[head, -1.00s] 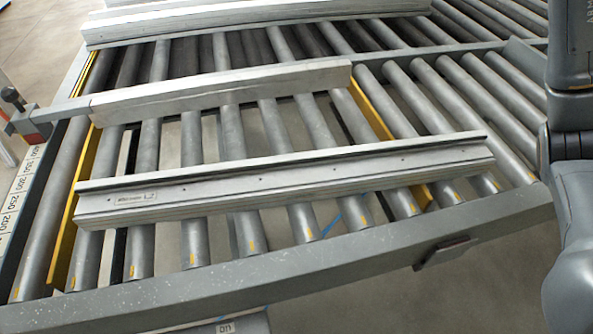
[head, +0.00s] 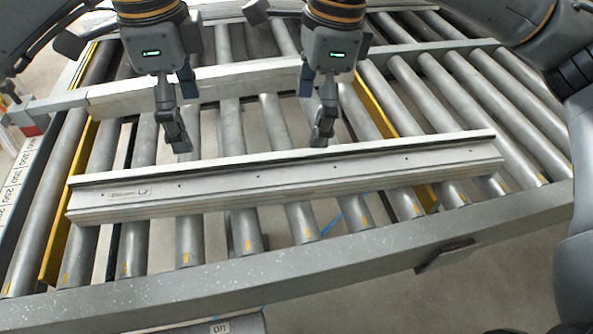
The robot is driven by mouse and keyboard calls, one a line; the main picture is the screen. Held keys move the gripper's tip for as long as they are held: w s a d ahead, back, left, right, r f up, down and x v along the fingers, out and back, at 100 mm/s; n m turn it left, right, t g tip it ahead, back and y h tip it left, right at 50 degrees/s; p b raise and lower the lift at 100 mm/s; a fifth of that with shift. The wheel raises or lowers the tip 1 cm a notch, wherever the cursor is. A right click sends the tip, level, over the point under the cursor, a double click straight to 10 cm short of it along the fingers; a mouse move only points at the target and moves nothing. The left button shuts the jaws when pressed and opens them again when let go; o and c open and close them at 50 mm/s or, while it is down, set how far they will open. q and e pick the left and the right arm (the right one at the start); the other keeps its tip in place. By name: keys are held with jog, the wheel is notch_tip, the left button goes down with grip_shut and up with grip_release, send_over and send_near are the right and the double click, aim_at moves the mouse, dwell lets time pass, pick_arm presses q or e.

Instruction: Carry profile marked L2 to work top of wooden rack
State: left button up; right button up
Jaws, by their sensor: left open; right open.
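The profile marked L2 (head: 290,183) is a long silver-grey metal bar with a small label near its left end. It lies across the rollers in the head view, slightly higher at its right end. My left gripper (head: 181,125) is open and empty just behind the bar's left half. My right gripper (head: 315,122) is open and empty just behind the bar's middle. I cannot tell whether either fingertip touches the bar. The wooden rack is not in view.
The roller conveyor (head: 330,259) has a grey front rail. A second metal bar (head: 235,82) lies behind the grippers, partly hidden by them. Yellow strips (head: 66,213) run between rollers. A numbered scale (head: 14,184) is at the left edge. Rollers at right are bare.

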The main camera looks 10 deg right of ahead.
aim_at(298, 171)
pick_arm(q)
notch_tip(298, 171, down, 14)
jog(key=shift+r, duration=0.1)
pick_arm(e)
jog(key=f, duration=0.4)
jog(key=a+f, duration=0.1)
jog(key=f, duration=0.4)
jog(key=a+f, duration=0.1)
jog(key=f, duration=0.3)
jog(key=shift+f, duration=0.35)
pick_arm(q)
jog(key=c, duration=1.9)
pick_arm(e)
jog(key=c, duration=1.9)
